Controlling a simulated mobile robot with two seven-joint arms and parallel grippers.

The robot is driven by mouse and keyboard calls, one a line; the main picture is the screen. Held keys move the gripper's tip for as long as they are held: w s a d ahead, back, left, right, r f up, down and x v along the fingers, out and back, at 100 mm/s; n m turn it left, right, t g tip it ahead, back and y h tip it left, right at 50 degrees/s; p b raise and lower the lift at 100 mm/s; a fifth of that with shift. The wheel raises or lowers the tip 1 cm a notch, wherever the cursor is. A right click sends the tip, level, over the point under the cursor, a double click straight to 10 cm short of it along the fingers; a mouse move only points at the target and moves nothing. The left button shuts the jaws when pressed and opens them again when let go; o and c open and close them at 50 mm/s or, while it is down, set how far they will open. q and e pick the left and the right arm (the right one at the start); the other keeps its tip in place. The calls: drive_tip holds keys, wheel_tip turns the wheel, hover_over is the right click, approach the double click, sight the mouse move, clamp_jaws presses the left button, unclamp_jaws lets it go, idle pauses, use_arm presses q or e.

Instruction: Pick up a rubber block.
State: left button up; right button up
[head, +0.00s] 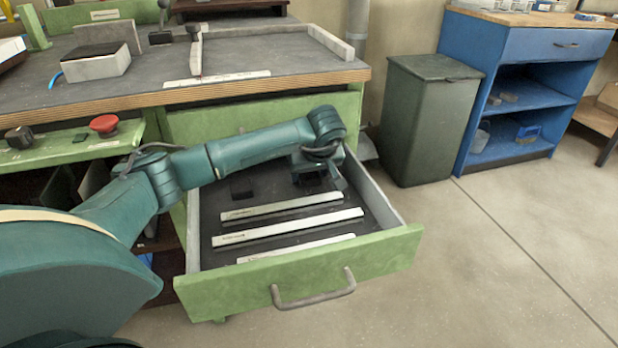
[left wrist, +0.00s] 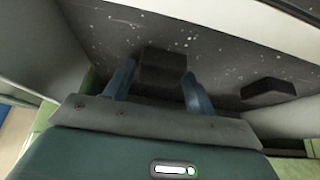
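A dark rubber block (head: 241,188) lies on the floor of the open green drawer (head: 300,272), near its back left; a block also shows at the right in the left wrist view (left wrist: 268,93). My left gripper (head: 319,180) is low in the back right of the drawer. In the left wrist view its two blue-grey fingers (left wrist: 158,80) are spread apart. A second dark block (left wrist: 162,66) lies between and just beyond the fingertips, with gaps visible beside it. In the head view my gripper largely hides that block. My right gripper is not in view.
Several pale metal strips (head: 290,225) lie across the drawer in front of my gripper. The drawer walls (head: 375,203) rise close on the right. The workbench (head: 250,88) overhangs behind. A green bin (head: 430,125) and a blue cabinet (head: 525,95) stand to the right.

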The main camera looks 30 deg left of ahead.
use_arm(q)
drive_tip(key=c, duration=0.7)
drive_tip(key=shift+r, duration=0.1)
